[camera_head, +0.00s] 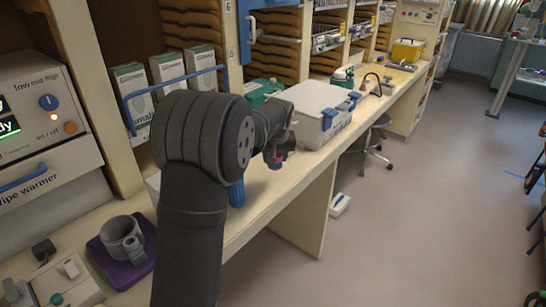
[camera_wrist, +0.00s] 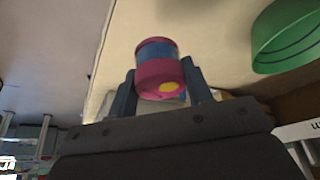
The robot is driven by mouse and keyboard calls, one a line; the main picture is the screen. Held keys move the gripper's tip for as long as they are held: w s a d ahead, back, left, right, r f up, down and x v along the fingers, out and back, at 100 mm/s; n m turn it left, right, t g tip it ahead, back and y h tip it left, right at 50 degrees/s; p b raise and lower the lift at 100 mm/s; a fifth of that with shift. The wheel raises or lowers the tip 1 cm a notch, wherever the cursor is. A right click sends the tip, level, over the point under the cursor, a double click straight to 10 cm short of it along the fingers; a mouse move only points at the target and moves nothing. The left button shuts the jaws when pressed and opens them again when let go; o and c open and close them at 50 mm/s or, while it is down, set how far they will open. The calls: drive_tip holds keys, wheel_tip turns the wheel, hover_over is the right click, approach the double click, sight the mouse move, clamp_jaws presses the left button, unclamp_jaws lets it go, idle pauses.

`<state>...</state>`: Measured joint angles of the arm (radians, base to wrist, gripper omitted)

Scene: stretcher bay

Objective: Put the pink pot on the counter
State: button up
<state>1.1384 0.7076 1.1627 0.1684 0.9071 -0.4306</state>
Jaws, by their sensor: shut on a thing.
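The pink pot (camera_wrist: 158,73) is a small round pot with a blue band and a yellow spot, seen between the two fingers of my gripper (camera_wrist: 160,88) in the wrist view. My gripper is shut on it. In the head view, my gripper (camera_head: 278,152) is over the counter, and a small pink part of the pot (camera_head: 276,164) shows below it. The pale counter (camera_head: 262,205) runs along the wall; it also shows in the wrist view (camera_wrist: 220,45). I cannot tell whether the pot touches the counter.
A white case with blue latches (camera_head: 318,110) stands right of my gripper. A blue cylinder (camera_head: 237,193) stands close to my arm. A grey mug (camera_head: 122,240) sits on a purple mat (camera_head: 107,265) at the lower left. Bare counter lies below my gripper.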

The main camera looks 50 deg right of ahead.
drive_tip(key=w+f, duration=0.1)
drive_tip(key=w, duration=0.1)
drive_tip(key=w+f, duration=0.1)
drive_tip(key=w, duration=0.1)
drive_tip(key=w+f, duration=0.1)
drive_tip(key=w, duration=0.1)
drive_tip(key=shift+a+f, duration=0.1)
drive_tip(key=shift+f, duration=2.2)
drive_tip(key=shift+f, duration=0.15)
drive_tip(key=o, duration=1)
drive_tip(key=v, duration=1.2)
